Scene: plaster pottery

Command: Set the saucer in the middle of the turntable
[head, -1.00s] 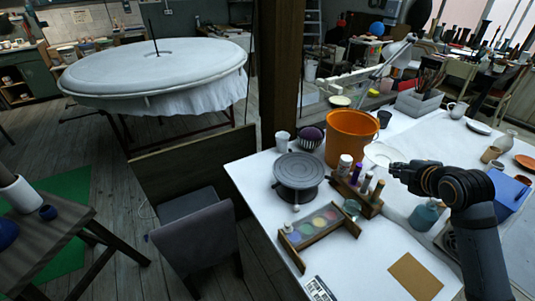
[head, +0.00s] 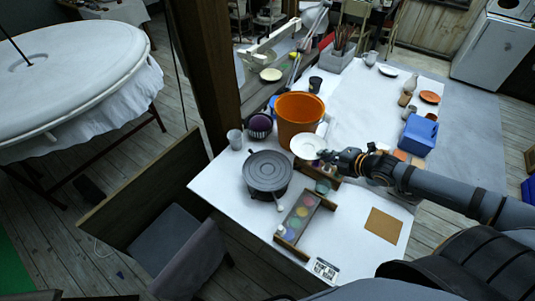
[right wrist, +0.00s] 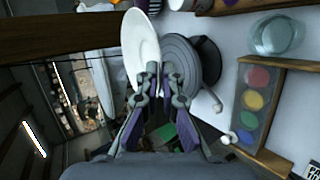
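The white saucer (head: 307,146) is at the fingertips of my right gripper (head: 326,156), in front of the orange bucket. In the right wrist view the saucer (right wrist: 139,42) stands out tilted from between the fingers (right wrist: 161,78), which are shut on its rim. The grey round turntable (head: 268,168) is on the near left part of the white table, left of the saucer. In the right wrist view the turntable (right wrist: 184,50) shows behind and right of the saucer, apart from it. My left gripper is not in view.
An orange bucket (head: 300,112), a purple-filled bowl (head: 260,128) and a pale cup (head: 235,139) stand behind the turntable. A paint palette (head: 299,217) lies in front of it. A wooden post (head: 203,70) rises at the table's back left edge.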

